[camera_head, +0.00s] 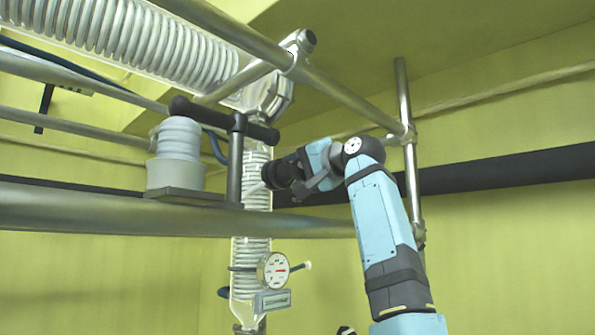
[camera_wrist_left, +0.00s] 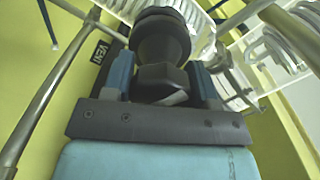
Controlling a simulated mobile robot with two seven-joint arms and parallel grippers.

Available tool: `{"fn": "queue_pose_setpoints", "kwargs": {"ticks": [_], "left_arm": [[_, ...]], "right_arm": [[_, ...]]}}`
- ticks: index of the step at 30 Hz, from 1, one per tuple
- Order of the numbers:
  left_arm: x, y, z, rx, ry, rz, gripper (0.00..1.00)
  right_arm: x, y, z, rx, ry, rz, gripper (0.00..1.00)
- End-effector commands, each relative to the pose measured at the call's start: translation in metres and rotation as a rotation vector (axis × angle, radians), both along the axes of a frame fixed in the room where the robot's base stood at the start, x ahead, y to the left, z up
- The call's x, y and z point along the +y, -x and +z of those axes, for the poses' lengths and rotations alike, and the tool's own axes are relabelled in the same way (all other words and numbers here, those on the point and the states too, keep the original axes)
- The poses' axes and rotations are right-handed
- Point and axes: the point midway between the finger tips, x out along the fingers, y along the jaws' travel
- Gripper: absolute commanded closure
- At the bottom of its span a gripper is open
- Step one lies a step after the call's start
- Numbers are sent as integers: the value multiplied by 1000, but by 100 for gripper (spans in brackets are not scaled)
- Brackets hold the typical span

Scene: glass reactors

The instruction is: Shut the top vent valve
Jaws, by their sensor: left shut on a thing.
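My left gripper (camera_head: 290,171) is raised beside the upright glass coil column and is shut on a dark vent valve knob (camera_head: 271,176). The left wrist view shows the dark, stepped knob (camera_wrist_left: 160,38) between the two blue-and-dark fingers of my left gripper (camera_wrist_left: 163,80). A black label reading VENT (camera_wrist_left: 103,51) sits just left of the knob. The fingers hide part of the knob, and I cannot tell from its round shape how far it is turned.
The glass column (camera_head: 251,262) carries a round gauge (camera_head: 273,270) below the gripper. A thick metal rail (camera_head: 110,210) crosses on the left, bearing a white ribbed part (camera_head: 178,150). A metal post (camera_head: 405,110) stands right of my arm. A slanted glass coil (camera_head: 130,35) runs overhead.

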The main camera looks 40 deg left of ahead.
Motion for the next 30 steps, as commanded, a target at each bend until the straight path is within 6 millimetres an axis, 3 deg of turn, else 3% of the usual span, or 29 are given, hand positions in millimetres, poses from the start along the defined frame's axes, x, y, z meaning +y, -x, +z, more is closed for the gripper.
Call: {"fn": "queue_pose_setpoints", "kwargs": {"ticks": [12, 29, 30], "left_arm": [[0, 0, 1, 213, -16, 1, 71], [0, 0, 1, 250, -20, 1, 71], [0, 0, 1, 250, -20, 1, 43]], "right_arm": [[0, 1, 0, 1, 0, 0, 22], [0, 2, 0, 3, 0, -1, 22], [0, 2, 0, 3, 0, -1, 22]]}}
